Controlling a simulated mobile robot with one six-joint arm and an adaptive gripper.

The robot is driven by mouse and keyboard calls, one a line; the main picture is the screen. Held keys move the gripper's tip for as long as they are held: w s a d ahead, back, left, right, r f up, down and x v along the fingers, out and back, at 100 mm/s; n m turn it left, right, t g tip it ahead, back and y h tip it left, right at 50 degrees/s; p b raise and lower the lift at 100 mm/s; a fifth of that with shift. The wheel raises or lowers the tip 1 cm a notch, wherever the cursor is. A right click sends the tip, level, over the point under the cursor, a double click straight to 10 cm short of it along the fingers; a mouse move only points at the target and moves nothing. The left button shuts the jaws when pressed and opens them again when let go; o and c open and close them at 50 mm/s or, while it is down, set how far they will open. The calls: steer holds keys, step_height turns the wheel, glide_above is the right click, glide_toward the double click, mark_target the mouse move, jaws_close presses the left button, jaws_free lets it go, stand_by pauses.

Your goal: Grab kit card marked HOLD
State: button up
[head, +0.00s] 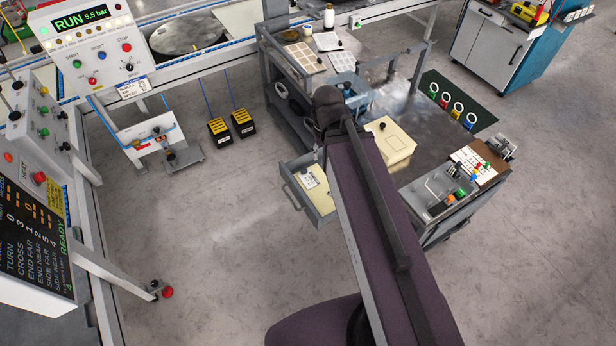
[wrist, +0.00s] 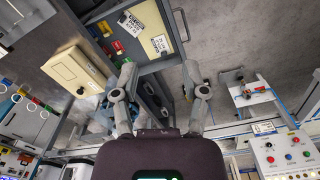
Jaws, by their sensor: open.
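An open grey drawer (head: 291,205) sticks out of the workbench's left side in the head view. In it is a cream surface (head: 314,186) with a small white card (head: 309,181). The wrist view shows the drawer (wrist: 108,9) at the top, with two white printed cards, one at the left (wrist: 131,23) and one at the right (wrist: 160,43). Their print is too small to read, so I cannot tell which says HOLD. My gripper (wrist: 158,75) is open and empty, its fingers apart below the drawer in the picture. In the head view my arm hides the gripper.
A cream box (head: 397,143) sits on the metal workbench (head: 412,172), right of my arm. A blue container (head: 348,90) stands behind it. The floor left of the drawer is clear.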

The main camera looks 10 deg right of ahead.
steer(key=o, duration=0.4)
steer(key=shift+a+f, duration=0.1)
steer(key=shift+c, duration=0.2)
steer(key=n+b, duration=0.4)
steer(key=b, duration=3)
glide_above(304, 171)
step_height(304, 171, down, 34)
steer(key=shift+d+r, duration=0.25)
steer(key=shift+s, duration=0.1)
step_height(304, 171, down, 9)
steer(key=b, duration=0.8)
steer(key=shift+r, duration=0.2)
steer(key=shift+f, duration=0.1)
steer(key=shift+a+f+b, duration=0.15)
steer(key=shift+f+b, duration=2.4)
steer(key=shift+b, duration=0.2)
